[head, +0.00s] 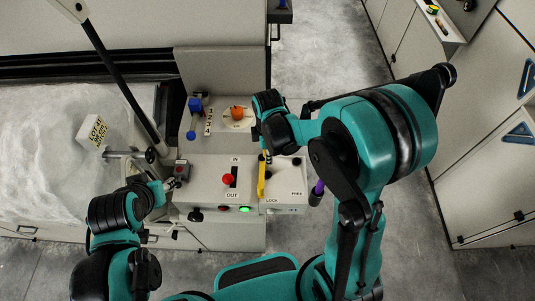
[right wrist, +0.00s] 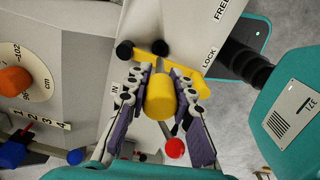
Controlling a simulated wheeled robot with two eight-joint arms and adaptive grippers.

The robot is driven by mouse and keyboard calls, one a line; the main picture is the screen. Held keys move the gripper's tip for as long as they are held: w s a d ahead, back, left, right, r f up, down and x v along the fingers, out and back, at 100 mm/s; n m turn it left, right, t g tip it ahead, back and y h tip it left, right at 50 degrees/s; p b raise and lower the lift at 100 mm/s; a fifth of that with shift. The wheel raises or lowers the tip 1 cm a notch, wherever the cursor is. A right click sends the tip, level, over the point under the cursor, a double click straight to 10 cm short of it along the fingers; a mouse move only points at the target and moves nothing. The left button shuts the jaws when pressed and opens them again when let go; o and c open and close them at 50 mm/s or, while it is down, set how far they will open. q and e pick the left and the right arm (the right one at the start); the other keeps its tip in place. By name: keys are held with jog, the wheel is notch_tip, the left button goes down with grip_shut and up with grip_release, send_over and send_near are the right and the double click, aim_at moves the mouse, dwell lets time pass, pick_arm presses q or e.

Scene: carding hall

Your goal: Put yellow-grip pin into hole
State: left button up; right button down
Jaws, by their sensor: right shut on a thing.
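The pin's yellow grip (right wrist: 160,96) is between the fingers of my right gripper (right wrist: 162,108), which is shut on it. A grey shaft shows just beyond the grip, pointing at a yellow bar (right wrist: 188,70). That bar also shows in the head view (head: 261,180), beside the LOCK lettering on the panel. In the head view my right gripper (head: 267,150) is over the panel's upper part, and its own wrist hides much of the pin. The hole is hidden, and I cannot tell whether the shaft tip is in it. My left gripper (head: 172,185) is low left, its jaws unclear.
The control panel (head: 210,170) carries a red knob (head: 228,179) and a green light (head: 245,209). An orange knob (head: 237,113) on a dial and blue parts stand behind. Floor is clear at the upper right.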

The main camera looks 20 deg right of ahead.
jog(key=shift+f+b, duration=1.9)
jog(key=shift+f, duration=0.5)
jog(key=shift+b, duration=0.3)
jog(key=shift+f+b, duration=1.9)
jog(key=shift+f, duration=0.2)
jog(key=shift+r, duration=0.15)
jog(key=shift+r+p, duration=1.4)
jog(key=shift+r, duration=0.3)
jog(key=shift+b, duration=0.3)
dwell(0.4)
jog(key=shift+f+b, duration=0.55)
jog(key=shift+f, duration=0.15)
